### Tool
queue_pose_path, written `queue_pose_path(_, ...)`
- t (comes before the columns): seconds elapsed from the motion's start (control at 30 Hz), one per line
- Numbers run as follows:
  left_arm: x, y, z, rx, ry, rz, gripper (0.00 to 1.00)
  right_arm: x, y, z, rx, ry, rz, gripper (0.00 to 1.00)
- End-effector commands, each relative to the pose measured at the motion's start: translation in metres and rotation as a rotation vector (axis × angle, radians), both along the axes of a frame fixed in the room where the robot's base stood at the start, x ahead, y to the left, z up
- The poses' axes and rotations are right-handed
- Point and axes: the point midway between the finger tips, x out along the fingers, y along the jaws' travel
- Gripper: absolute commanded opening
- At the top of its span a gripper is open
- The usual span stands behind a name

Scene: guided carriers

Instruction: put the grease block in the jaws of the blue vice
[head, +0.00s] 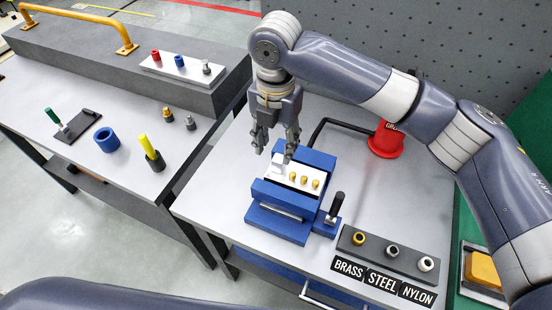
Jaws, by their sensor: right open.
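The blue vice (274,228) stands on the right-hand grey table. A white block (311,171) with several brass fittings on top, which I take to be the grease block, lies between the vice's jaws. Its lower part is hidden by the front jaw, so I cannot tell how deep it sits. My right gripper (276,150) is open and points down at the left end of the block, close above the vice. My left gripper is out of view.
A red can (386,140) stands behind the vice. A dark rack (375,250) with labels BRASS, STEEL and NYLON is at front right. The left table holds a blue ring (107,139), a yellow-handled tool (149,150) and another white block (178,68).

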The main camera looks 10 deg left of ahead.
Motion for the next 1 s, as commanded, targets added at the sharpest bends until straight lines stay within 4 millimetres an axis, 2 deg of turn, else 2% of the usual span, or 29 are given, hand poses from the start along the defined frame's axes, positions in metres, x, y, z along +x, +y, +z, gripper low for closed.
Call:
queue_pose_path(0.2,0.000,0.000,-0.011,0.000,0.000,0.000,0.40,0.000,0.000,0.038,0.001,-0.001,-0.001,0.43)
queue_pose_path(0.33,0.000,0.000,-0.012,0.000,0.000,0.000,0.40,0.000,0.000,0.049,-0.001,0.001,-0.001,0.43)
queue_pose_path(1.0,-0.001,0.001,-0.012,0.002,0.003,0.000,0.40,0.000,0.000,0.053,0.000,0.002,0.000,0.43)
